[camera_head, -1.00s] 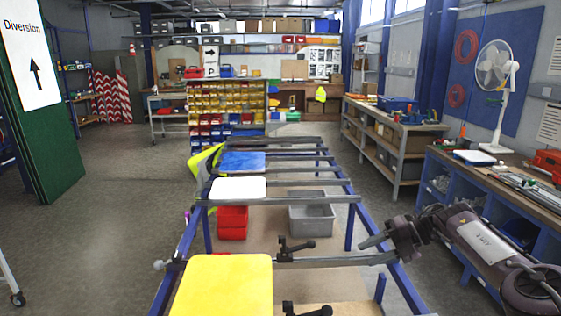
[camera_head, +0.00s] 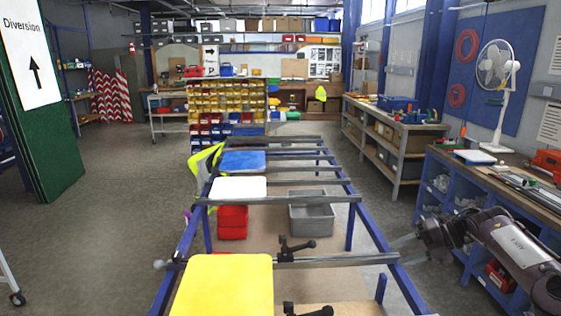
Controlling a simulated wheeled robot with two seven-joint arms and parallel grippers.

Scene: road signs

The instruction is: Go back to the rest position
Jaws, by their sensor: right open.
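My right gripper (camera_head: 402,251) is in the lower right of the head view, at the right side of the blue-framed rack (camera_head: 384,235). Its fingers point left, they are apart, and nothing is between them. A yellow panel (camera_head: 222,285), a white panel (camera_head: 238,187) and a blue panel (camera_head: 244,162) lie on the rack's crossbars, apart from the gripper. My left gripper is out of view.
A blue workbench (camera_head: 455,195) with a white fan (camera_head: 497,80) stands close on the right. A green panel (camera_head: 50,150) stands at the left. The floor between is clear.

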